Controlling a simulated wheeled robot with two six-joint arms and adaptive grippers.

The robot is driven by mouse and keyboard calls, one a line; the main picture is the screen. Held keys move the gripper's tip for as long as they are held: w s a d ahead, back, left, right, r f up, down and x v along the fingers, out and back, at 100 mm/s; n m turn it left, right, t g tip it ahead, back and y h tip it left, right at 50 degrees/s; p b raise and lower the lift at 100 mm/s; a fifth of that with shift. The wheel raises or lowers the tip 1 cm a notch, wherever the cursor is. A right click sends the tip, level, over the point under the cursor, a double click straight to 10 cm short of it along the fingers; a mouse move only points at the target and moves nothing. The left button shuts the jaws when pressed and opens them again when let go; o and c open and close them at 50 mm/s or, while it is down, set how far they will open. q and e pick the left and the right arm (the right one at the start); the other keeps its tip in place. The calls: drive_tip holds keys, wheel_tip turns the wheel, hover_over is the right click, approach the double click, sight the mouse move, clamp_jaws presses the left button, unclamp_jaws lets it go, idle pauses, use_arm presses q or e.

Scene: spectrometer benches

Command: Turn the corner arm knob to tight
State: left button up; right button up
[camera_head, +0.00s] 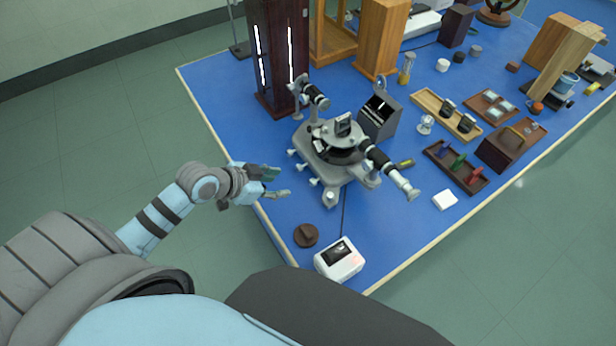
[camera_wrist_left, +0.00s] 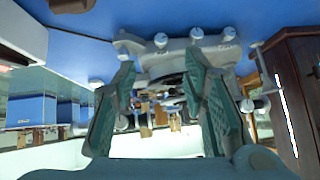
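A grey spectrometer (camera_head: 337,152) with black telescope tubes stands on the blue bench. Small white-tipped knobs stick out from the left side of its base, such as this one (camera_head: 303,167); I cannot tell for sure which is the corner arm knob. The base shows in the left wrist view (camera_wrist_left: 185,57) too, with a row of knobs, one near its middle (camera_wrist_left: 196,33). My left gripper (camera_head: 281,182) is open and empty, over the bench's left edge, left of the base and apart from it. Both its fingers show in the left wrist view (camera_wrist_left: 161,68). My right gripper is not in view.
A brown round block (camera_head: 306,235) and a white box with a dark screen (camera_head: 339,260) sit near the bench's front corner. A tall dark cabinet with lit slits (camera_head: 277,50) stands behind. Trays and small parts fill the right side. Blue surface between gripper and base is clear.

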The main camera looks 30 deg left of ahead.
sight(311, 183)
use_arm(q)
drive_tip(key=b+x, duration=0.1)
drive_tip(key=x, duration=0.6)
drive_tip(key=b+x, duration=0.2)
drive_tip(key=x, duration=0.5)
drive_tip(key=shift+w+d+r, duration=0.1)
drive_tip(key=shift+w+r, duration=0.05)
drive_tip(key=shift+w, duration=0.2)
drive_tip(key=shift+r, duration=0.1)
